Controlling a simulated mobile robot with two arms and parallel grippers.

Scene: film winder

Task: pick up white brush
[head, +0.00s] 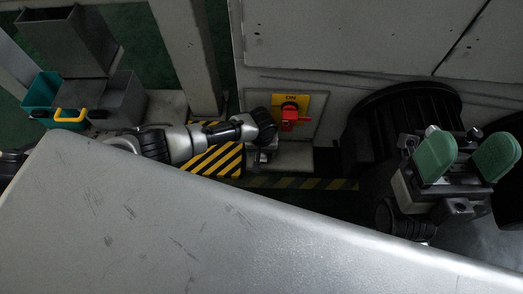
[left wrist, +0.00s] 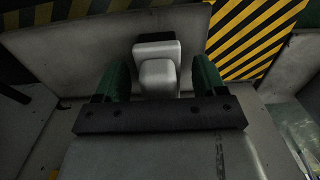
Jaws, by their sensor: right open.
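A pale, block-like thing (left wrist: 158,72) shows in the left wrist view between the two green fingers of my left gripper (left wrist: 160,80). A small gap shows on each side of it. I cannot tell for sure that it is the white brush. In the head view my left gripper (head: 262,157) is at the end of the left arm, below the red switch, small and partly hidden. No clear brush shows in the head view. My right gripper (head: 467,155) is at the right, its green fingers apart and empty.
A red switch on a yellow plate (head: 291,109) is on the grey machine wall. A striped yellow-black panel (head: 217,160) is beside my left arm. A teal bin (head: 42,90) and a grey box (head: 122,97) are at the left. A large grey surface (head: 170,225) fills the foreground.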

